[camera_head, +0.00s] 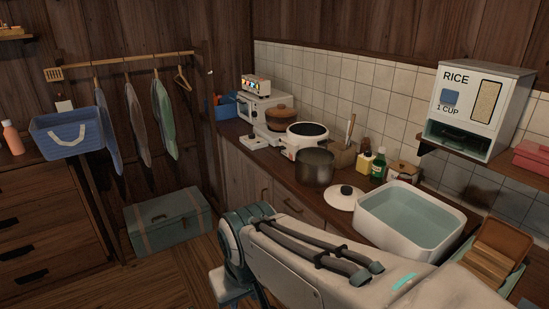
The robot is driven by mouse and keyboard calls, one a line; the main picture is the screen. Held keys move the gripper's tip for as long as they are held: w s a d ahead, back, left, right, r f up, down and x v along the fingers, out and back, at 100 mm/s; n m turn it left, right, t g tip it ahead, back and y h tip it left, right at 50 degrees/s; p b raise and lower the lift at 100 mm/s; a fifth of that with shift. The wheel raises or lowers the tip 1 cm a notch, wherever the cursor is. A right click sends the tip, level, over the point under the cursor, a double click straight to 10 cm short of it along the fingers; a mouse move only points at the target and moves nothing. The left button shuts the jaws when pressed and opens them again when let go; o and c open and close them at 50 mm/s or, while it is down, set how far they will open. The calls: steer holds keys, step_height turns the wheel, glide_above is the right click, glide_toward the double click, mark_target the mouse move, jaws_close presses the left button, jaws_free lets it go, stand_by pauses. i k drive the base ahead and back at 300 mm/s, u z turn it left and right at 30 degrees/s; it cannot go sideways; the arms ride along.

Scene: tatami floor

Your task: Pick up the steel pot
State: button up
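A dark grey steel pot (314,168) stands upright on the wooden counter, near its front edge. Its top is open and no lid is on it. A white lid (345,197) with a dark knob lies on the counter just in front of the pot, to its right. My arm reaches in from the lower right, and its elbow is in front of the counter. My gripper cannot be made out in this view, so I cannot see whether it is open or shut.
A white rice cooker (304,139) stands behind the pot. A brown pot (280,117) is farther back. Several bottles and a utensil holder (342,155) line the tiled wall. A white water-filled basin (411,218) is at right. A green trunk (169,221) sits on the floor.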

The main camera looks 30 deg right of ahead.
mark_target(314, 166)
steer(key=z, duration=0.55)
steer(key=i, duration=1.55)
steer(key=z, duration=0.6)
